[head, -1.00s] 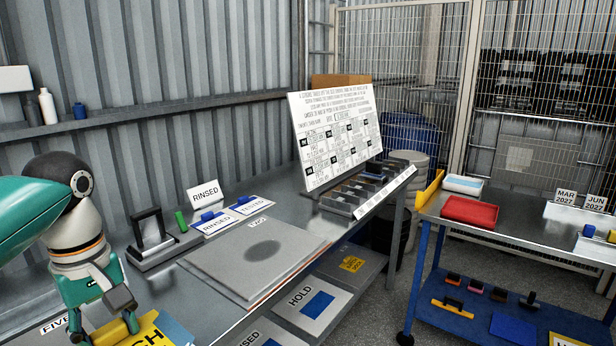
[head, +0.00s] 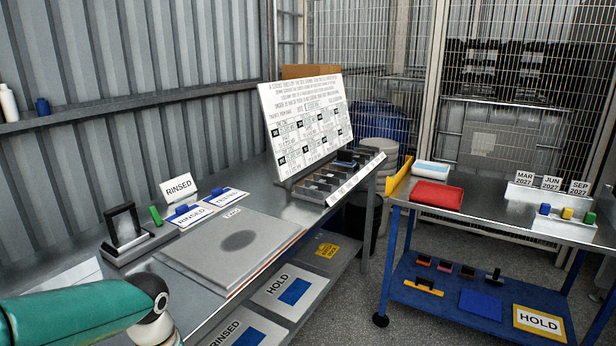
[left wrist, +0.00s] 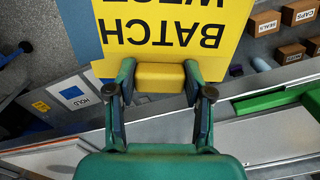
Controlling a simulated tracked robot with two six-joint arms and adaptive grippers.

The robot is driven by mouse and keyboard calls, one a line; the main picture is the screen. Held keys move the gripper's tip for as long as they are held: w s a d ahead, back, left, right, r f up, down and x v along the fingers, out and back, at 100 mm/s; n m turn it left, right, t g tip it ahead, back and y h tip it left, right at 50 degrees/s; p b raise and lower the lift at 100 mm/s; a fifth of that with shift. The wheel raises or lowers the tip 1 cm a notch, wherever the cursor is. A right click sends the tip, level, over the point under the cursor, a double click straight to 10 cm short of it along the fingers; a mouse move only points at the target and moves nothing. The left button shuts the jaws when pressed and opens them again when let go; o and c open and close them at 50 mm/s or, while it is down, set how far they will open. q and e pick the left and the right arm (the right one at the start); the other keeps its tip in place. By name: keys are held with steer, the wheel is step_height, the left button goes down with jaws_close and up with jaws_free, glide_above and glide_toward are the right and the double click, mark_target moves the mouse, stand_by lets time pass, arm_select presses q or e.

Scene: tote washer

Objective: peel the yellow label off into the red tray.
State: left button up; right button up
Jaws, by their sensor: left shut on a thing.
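The yellow label (left wrist: 160,35) fills the top of the left wrist view. It bears black print reading BATCH and a partly cut-off second word, upside down. My left gripper (left wrist: 159,78) is shut on the yellow block at the label's near edge. The red tray (head: 437,195) lies on the steel top of the right-hand cart. My right gripper is not in view.
The cart (head: 485,218) also holds a white-and-blue pad (head: 431,174), a yellow edge piece (head: 398,180) and a rack of coloured blocks (head: 563,221). A floor gap separates it from the steel bench, which carries a grey plate (head: 230,250) and a sloped board (head: 305,125).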

arm_select(q)
steer(key=w+d+f+m, duration=0.2)
steer(key=d+f+m, duration=0.1)
steer(key=f, duration=0.3)
steer(key=w+d+f+m, duration=0.2)
steer(key=d+f+m, duration=0.1)
steer(key=f, duration=0.3)
steer(key=shift+w+d+m, duration=0.15)
steer(key=shift+w+m, duration=0.25)
steer(key=shift+m, duration=0.5)
